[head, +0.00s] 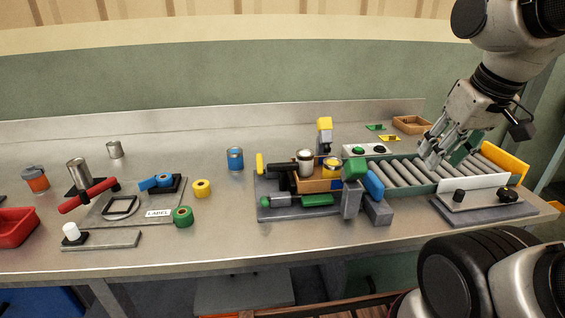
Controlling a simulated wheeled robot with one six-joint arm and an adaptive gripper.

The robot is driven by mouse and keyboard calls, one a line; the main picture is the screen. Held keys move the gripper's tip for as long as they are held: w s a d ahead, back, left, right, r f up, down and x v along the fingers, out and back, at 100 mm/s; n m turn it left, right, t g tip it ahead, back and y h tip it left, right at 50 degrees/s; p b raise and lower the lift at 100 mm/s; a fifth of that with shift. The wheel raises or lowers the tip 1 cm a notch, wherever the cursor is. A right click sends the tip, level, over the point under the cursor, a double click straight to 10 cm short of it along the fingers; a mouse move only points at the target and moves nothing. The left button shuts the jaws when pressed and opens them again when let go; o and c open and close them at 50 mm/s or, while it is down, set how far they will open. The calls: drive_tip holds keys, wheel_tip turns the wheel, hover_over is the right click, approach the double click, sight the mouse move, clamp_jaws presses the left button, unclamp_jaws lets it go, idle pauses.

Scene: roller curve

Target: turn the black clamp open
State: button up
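Two black knobs, a smaller one (459,196) and a wider one (508,195), sit on a grey fixture with an upright white plate (474,188) at the front right. A black handle-like part (281,168) lies beside the wooden tray in the middle. I cannot tell which of these black parts is the clamp, or how far it is turned. My gripper (431,160) hangs over the roller conveyor, behind and left of the white plate, apart from the black knobs. Its fingers point down and left; their gap is unclear. I see nothing clearly held.
The roller conveyor (402,172) ends at a yellow stop (505,162) on the right. A dark green block (466,147) is close beside my gripper. A wooden tray (315,184) holds cans. A blue can (235,159) stands on the bare bench to its left.

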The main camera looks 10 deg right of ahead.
drive_tip(key=w+a+r+n+g, duration=0.2)
drive_tip(key=w+a+n, duration=0.45)
drive_tip(key=w, duration=0.35)
drive_tip(key=n+g, duration=0.2)
drive_tip(key=n, duration=0.9)
hover_over(283, 163)
drive_tip(key=f, duration=0.6)
drive_tip(key=shift+s+d, duration=0.15)
drive_tip(key=shift+d, duration=0.05)
drive_tip(key=f, duration=0.6)
drive_tip(key=shift+a+f, duration=0.3)
drive_tip(key=shift+f, duration=0.75)
clamp_jaws()
